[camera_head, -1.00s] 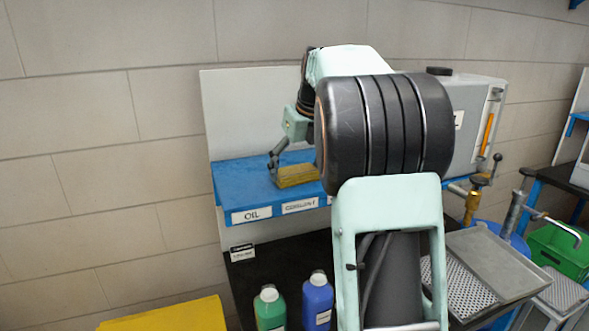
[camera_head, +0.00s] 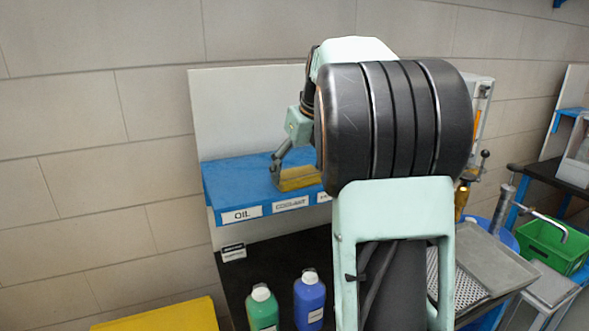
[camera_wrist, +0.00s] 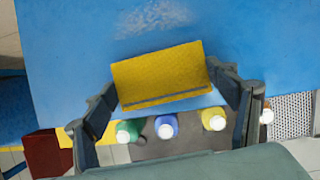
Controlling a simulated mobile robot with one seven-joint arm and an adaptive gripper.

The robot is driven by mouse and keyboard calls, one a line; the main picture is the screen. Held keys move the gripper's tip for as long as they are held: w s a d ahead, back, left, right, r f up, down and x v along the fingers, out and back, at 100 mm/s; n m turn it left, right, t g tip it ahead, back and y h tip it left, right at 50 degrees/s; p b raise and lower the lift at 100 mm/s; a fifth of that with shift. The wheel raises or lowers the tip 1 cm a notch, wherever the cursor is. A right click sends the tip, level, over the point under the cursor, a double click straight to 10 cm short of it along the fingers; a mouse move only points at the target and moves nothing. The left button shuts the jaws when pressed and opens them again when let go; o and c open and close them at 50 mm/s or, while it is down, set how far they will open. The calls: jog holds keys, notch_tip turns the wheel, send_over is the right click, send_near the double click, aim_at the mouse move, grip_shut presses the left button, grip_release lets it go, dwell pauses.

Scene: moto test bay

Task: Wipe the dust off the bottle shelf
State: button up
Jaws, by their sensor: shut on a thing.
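My gripper (camera_head: 279,168) is shut on a yellow sponge (camera_head: 300,178). In the wrist view my gripper (camera_wrist: 166,86) has a finger at each end of the sponge (camera_wrist: 160,75). The sponge is on or just over the blue top of the bottle shelf (camera_head: 232,184); I cannot tell if it touches. A pale, speckled dust patch (camera_wrist: 153,18) lies on the blue shelf top (camera_wrist: 60,55), beyond the sponge in the wrist view. The head view shows no clear dust, and my arm hides the shelf's right part.
Below the shelf front, with its OIL label (camera_head: 241,214), a green bottle (camera_head: 263,310) and a blue bottle (camera_head: 310,302) stand on a black bench. A yellow bottle (camera_wrist: 214,119) shows in the wrist view. A back panel (camera_head: 240,115) rises behind the shelf. A metal tray (camera_head: 495,265) is at right.

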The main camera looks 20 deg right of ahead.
aim_at(292, 169)
jog(key=shift+w+a+r+p, duration=0.1)
jog(key=shift+w+r+p, duration=0.05)
jog(key=shift+w+p, duration=1.4)
jog(key=shift+w, duration=0.15)
jog(key=shift+w+p, duration=0.4)
jog(key=shift+p, duration=0.25)
jog(key=shift+w+p, duration=1)
jog(key=shift+p, duration=0.1)
jog(key=shift+w+f, duration=0.2)
jog(key=shift+w, duration=0.1)
jog(key=shift+w+r+p, duration=0.15)
jog(key=shift+w+p, duration=0.5)
jog(key=shift+p, duration=0.5)
jog(key=shift+w+f, duration=0.2)
jog(key=shift+w, duration=0.9)
jog(key=shift+d+r, duration=0.1)
jog(key=shift+d, duration=0.8)
jog(key=shift+s+f+b, duration=0.2)
jog(key=shift+s+b, duration=1.4)
jog(key=shift+s, duration=0.8)
jog(key=shift+s+r+b, duration=0.2)
jog(key=shift+s+b, duration=0.7)
jog(key=shift+s, duration=2)
